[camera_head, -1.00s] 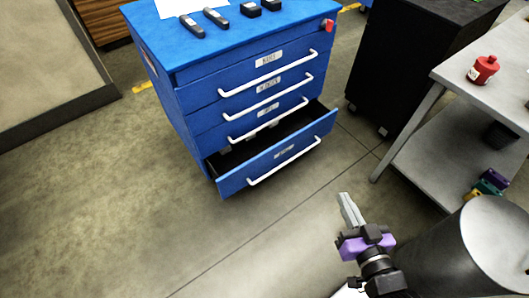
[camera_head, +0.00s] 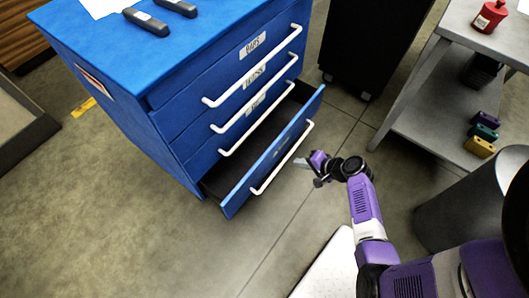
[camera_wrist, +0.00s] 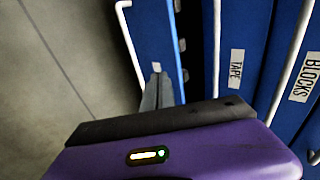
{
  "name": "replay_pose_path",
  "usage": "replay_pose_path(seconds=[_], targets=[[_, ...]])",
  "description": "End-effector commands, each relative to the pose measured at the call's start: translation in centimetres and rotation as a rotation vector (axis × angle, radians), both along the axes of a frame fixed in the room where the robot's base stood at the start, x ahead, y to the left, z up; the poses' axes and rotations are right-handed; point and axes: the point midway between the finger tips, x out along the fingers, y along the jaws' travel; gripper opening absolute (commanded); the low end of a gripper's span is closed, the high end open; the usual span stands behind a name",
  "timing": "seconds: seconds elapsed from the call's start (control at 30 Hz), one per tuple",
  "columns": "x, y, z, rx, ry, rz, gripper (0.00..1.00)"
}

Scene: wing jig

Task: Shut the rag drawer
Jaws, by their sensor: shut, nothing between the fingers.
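The blue cabinet (camera_head: 130,75) has its bottom drawer (camera_head: 270,158) pulled out; its label is too small to read. The drawers above are closed. The bottom drawer has a white bar handle (camera_head: 282,160) and a dark interior. In the wrist view, its front (camera_wrist: 153,35) and handle (camera_wrist: 130,45) stand just beyond my fingers. My gripper (camera_head: 300,162) is shut and empty, just right of the drawer front, close to the handle. It also shows in the wrist view (camera_wrist: 156,75). I cannot tell whether it touches the drawer.
A grey table (camera_head: 420,75) with a red container (camera_head: 489,16) on top and several small coloured blocks (camera_head: 482,130) on its lower shelf stands at the right. A dark cabinet (camera_head: 370,45) stands behind. A grey cylindrical bin (camera_head: 450,205) is at lower right.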

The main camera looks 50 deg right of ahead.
Motion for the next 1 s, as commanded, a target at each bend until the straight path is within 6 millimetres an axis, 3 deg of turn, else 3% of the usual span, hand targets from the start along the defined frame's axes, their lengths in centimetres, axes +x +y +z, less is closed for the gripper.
replay_pose_path(seconds=[0.13, 0.37, 0.8, 1.0], targets=[[0.1, 1.3, 0.0, 0.047, -0.005, 0.025, 0.00], [1.5, 1.6, -1.6, 0.054, -0.003, 0.030, 0.00], [7.6, 2.0, -7.4, 0.052, -0.001, 0.030, 0.00], [10.3, 2.2, -6.8, 0.050, -0.002, 0.032, 0.00]])
